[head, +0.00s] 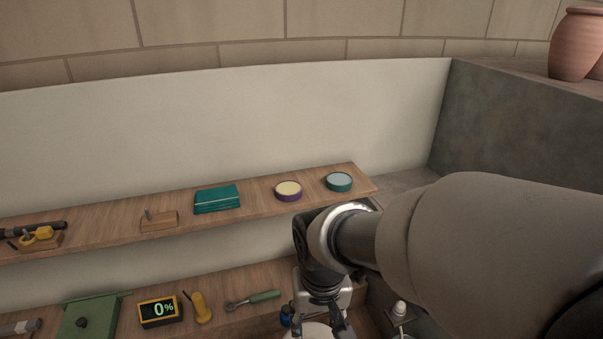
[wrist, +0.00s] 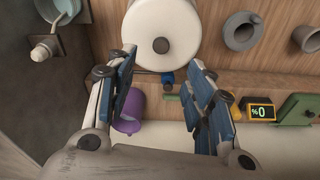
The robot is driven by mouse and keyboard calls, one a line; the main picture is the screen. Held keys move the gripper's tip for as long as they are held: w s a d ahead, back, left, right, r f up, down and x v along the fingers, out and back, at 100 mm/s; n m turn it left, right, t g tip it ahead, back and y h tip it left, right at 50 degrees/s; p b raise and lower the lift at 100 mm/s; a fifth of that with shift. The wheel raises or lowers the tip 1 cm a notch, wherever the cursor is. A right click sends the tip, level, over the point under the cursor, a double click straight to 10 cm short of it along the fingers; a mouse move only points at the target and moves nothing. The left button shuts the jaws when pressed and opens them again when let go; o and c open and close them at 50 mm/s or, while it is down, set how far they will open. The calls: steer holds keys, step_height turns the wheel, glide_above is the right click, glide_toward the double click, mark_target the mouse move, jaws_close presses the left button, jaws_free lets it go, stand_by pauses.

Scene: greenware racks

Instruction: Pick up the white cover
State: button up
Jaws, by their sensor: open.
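The white cover (wrist: 160,22) is round with a small dark knob (wrist: 161,45) near its middle. It lies at the top centre of the wrist view, just beyond my fingertips. In the head view a white rounded surface (head: 308,331), likely the same cover, shows at the bottom edge, mostly hidden by my gripper and cut off by the frame. My gripper (wrist: 160,57) is open, its two blue-padded fingers spread wide with nothing held between them. In the head view my gripper (head: 318,322) points down over the lower wooden surface.
A purple cup (wrist: 130,108) and small blue item (wrist: 168,78) show between the fingers. A green-handled tool (head: 252,299), yellow object (head: 200,307) and 0% display (head: 158,310) lie left. The upper shelf (head: 100,237) holds two round tins and a teal stack.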

mark_target(310, 330)
steer(key=f, duration=0.5)
steer(key=shift+w+d+f+b, duration=0.15)
steer(key=shift+w+f+b, duration=0.1)
steer(key=shift+w+b, duration=0.15)
steer(key=shift+w+a+f+b, duration=0.1)
steer(key=shift+w+f+b, duration=0.1)
steer(key=shift+f, duration=0.85)
steer(key=shift+w+a+f+b, duration=0.1)
steer(key=shift+f+b, duration=0.1)
steer(key=shift+f, duration=0.85)
steer(key=shift+w+a+f+b, duration=0.1)
steer(key=shift+f+b, duration=0.1)
steer(key=shift+f, duration=0.85)
steer(key=shift+c, duration=0.4)
jaws_close()
